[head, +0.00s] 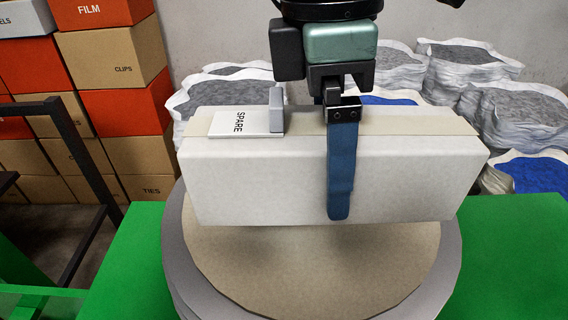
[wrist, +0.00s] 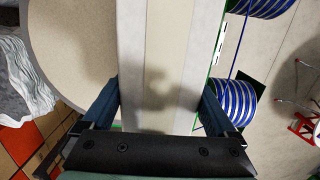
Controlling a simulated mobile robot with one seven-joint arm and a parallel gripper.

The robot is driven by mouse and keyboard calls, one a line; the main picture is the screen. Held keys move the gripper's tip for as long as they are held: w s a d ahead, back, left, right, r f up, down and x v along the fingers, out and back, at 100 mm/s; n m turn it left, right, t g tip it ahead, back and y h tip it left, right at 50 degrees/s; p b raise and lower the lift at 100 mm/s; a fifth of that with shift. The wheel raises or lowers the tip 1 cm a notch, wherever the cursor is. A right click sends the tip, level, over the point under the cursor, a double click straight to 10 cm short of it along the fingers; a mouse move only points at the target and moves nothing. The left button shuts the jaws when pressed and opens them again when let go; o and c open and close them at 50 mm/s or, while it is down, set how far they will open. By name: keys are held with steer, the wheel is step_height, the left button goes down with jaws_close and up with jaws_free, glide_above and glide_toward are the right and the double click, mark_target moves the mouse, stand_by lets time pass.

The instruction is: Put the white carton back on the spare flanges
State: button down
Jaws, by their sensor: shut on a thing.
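The white carton (head: 260,180) is a long box with a beige strip along its top. It lies level across the head view, above a round grey stack with a beige top (head: 320,265), which appears to be the spare flanges. A gap and a soft shadow show below the carton. My gripper (head: 338,165) is shut across the carton's width from above, right of its middle. One blue finger lies on the near side; the far finger is mostly hidden. In the wrist view the carton (wrist: 165,40) runs between both blue fingers. A "SPARE" label (head: 236,123) shows at the carton's top left.
The stack stands on a green surface (head: 515,235). Several orange and brown boxes (head: 120,55) are piled at left behind a dark frame (head: 80,160). The wrist view shows blue cable coils (wrist: 232,105) at right.

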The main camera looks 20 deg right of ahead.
steer(key=shift+w+f+p, duration=0.1)
steer(key=shift+f+p, duration=0.2)
steer(key=shift+f, duration=4.45)
steer(key=shift+f, duration=0.15)
jaws_free()
steer(key=r+p, duration=0.8)
steer(key=p, duration=0.1)
steer(key=a+r+p, duration=0.1)
steer(key=r+p, duration=0.3)
steer(key=p, duration=0.1)
steer(key=shift+a+r, duration=0.1)
steer(key=shift+r, duration=0.05)
steer(key=shift+w, duration=0.1)
